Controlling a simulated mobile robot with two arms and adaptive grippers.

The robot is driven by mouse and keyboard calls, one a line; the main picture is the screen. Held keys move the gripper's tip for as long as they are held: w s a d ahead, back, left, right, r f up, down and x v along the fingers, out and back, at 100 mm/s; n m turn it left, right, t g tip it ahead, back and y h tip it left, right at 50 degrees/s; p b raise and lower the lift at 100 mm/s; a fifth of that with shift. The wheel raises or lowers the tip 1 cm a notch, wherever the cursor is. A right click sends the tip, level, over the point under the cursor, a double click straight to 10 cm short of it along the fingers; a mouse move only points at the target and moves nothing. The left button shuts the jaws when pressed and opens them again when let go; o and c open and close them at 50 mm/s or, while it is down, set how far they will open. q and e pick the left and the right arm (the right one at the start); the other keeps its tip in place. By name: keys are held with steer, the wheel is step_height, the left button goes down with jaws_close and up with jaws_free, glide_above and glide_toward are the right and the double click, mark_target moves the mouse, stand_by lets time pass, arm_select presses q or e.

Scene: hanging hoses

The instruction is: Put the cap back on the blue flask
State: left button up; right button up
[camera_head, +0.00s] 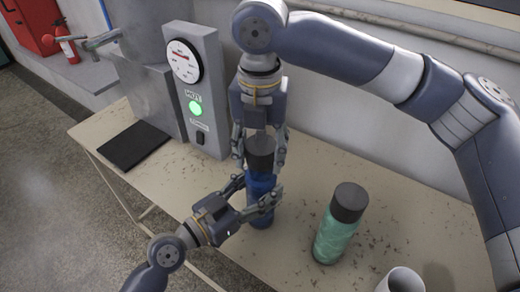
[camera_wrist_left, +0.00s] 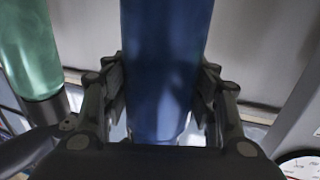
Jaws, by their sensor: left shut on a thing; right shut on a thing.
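The blue flask (camera_head: 261,183) stands upright on the table, and it also fills the middle of the left wrist view (camera_wrist_left: 164,65). My left gripper (camera_head: 257,192) is shut around its body from the lower left. The dark cap (camera_head: 261,149) is at the top of the blue flask, in line with it. My right gripper (camera_head: 259,160) points down from above and is shut on the cap, a finger on each side. The fingers partly hide the seam, so I cannot tell whether the cap is seated.
A green flask (camera_head: 334,238) with a dark cap stands to the right; it also shows in the left wrist view (camera_wrist_left: 28,50). A white cup (camera_head: 400,281) is at the front. A grey gauge box (camera_head: 207,120) and a black mat (camera_head: 134,146) are on the left.

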mark_target(258, 184)
steer(key=shift+f, duration=0.85)
steer(key=shift+f, duration=0.55)
